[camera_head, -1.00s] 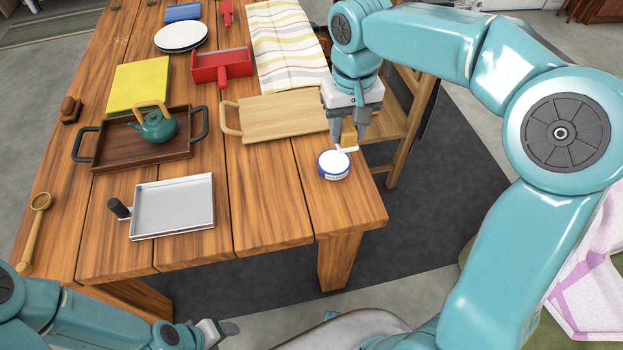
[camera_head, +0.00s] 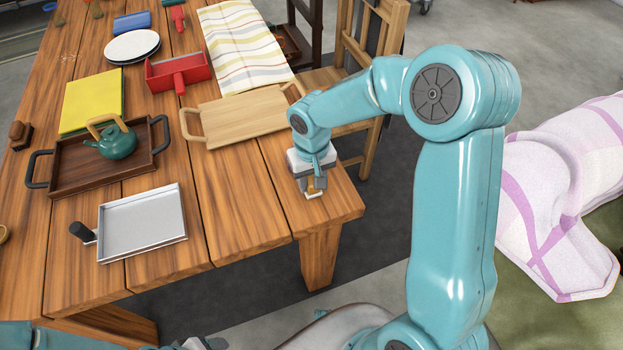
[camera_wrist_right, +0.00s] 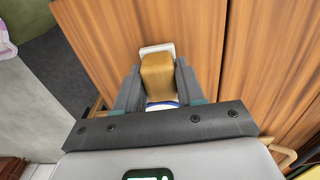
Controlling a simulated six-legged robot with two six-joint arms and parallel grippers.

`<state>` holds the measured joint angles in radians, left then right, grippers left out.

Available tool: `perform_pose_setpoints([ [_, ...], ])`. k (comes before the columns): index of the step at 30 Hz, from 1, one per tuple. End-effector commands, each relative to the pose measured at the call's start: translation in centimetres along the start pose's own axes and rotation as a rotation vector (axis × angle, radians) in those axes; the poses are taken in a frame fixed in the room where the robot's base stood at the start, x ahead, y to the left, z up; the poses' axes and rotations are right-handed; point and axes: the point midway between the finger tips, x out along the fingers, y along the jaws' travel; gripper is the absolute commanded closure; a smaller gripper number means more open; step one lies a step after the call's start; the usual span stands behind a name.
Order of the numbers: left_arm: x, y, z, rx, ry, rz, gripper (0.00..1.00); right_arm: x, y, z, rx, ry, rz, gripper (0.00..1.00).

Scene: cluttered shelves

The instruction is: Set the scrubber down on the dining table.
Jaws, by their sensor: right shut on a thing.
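The scrubber, a tan block with a white edge, is between the fingers of my right gripper (camera_head: 312,188), over the near right corner of the dining table (camera_head: 225,215). In the right wrist view the fingers are shut on the scrubber (camera_wrist_right: 158,76), with wooden planks behind it. I cannot tell whether it touches the table.
A wooden tray (camera_head: 207,122) lies just behind my right gripper. A silver pan (camera_head: 145,222) and dark tray (camera_head: 70,178) with a teapot (camera_head: 114,142) are left. A wooden chair (camera_head: 372,100) stands beyond the right edge. Bare planks lie left of the gripper.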

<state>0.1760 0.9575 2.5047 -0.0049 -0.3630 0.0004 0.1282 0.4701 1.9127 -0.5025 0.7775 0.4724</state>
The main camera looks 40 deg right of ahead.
Motion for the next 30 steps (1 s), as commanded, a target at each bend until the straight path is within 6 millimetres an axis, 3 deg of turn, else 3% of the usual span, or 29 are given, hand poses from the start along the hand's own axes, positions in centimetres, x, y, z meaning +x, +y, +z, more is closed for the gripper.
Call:
perform_pose_setpoints([
  [11,0.5,-0.2,0.0,0.000,0.000,0.000,0.39,0.5,0.0,0.0,0.000,0.001,0.000,0.86],
  [12,0.3,-0.1,0.0,0.000,0.000,0.000,0.39,0.3,0.0,0.0,0.000,0.001,0.000,0.49],
  [13,0.3,-0.1,0.0,0.000,0.000,0.000,0.39,0.3,0.0,0.0,0.000,0.001,0.000,0.39],
  [14,0.3,-0.1,0.0,0.000,0.000,0.000,0.39,0.3,0.0,0.0,0.000,0.001,0.000,0.36],
  [25,-0.2,0.1,0.0,0.000,0.000,0.000,0.39,-0.5,0.0,-0.1,0.000,0.003,0.000,0.36],
  [30,-0.5,0.2,0.0,0.000,0.000,0.000,0.39,-4.0,0.0,-0.1,0.001,0.007,-0.001,0.36],
])
